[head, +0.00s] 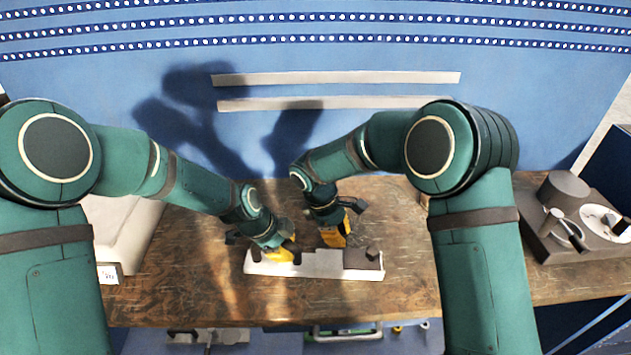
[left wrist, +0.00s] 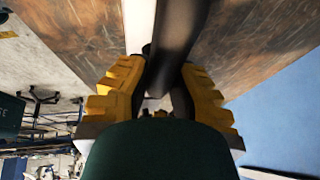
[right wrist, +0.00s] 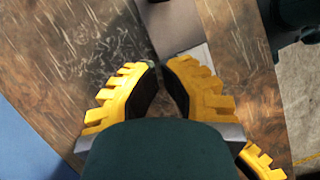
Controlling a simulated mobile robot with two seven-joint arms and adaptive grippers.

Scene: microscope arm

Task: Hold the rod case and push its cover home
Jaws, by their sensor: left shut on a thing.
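The rod case (head: 322,270), a long white body, lies along the table near its front edge. A dark grey blocky part with a knob, seemingly the cover (head: 362,259), is at its right end. My left gripper (head: 281,252) is shut on the left part of the rod case. In the left wrist view a dark form (left wrist: 172,50) fills the space between its fingertips and hides the grip. My right gripper (head: 334,238) is just behind the case, left of the dark part. In the right wrist view its fingertips (right wrist: 160,67) nearly meet, with nothing visible between them.
The wooden table (head: 405,225) is clear behind and right of the case. A dark grey device with a round white plate (head: 602,221) stands at the right. A white block (head: 125,235) stands at the left. A blue wall (head: 330,140) is behind.

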